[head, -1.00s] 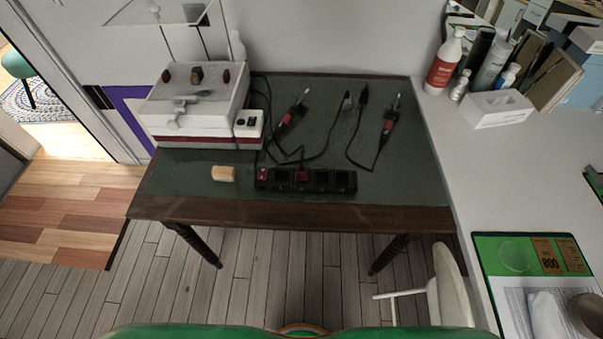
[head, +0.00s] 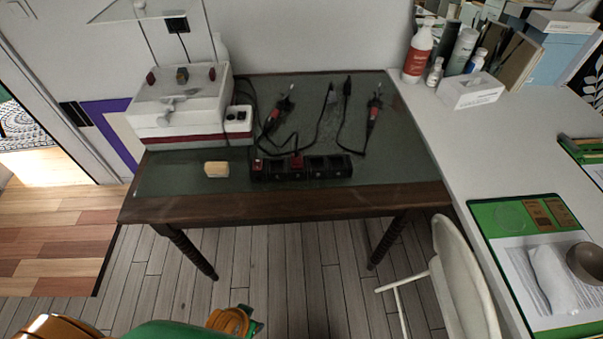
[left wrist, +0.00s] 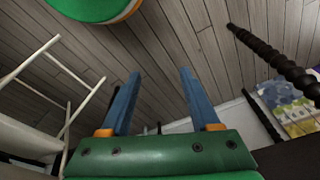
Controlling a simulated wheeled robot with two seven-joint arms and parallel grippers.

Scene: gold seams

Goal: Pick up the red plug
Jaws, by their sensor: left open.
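The red plug (head: 297,160) sits in a black power strip (head: 330,169) near the front of the dark green table top (head: 190,182). A dark cable runs back from the plug's area. A smaller red part, which looks like a switch, is at the strip's left end. My left gripper (left wrist: 160,72) is open and empty in the left wrist view, its two blue fingers apart over the plank floor. In the head view only orange and green parts of my arm show at the bottom, below the table's front edge and away from the plug. My right gripper is not in view.
A tan block (head: 216,169) lies left of the strip. A white and red box (head: 180,112) stands at the back left. Two red-and-black handled tools with cables lie behind the strip. A white chair (head: 462,275) stands at the front right, beside a white counter (head: 500,150).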

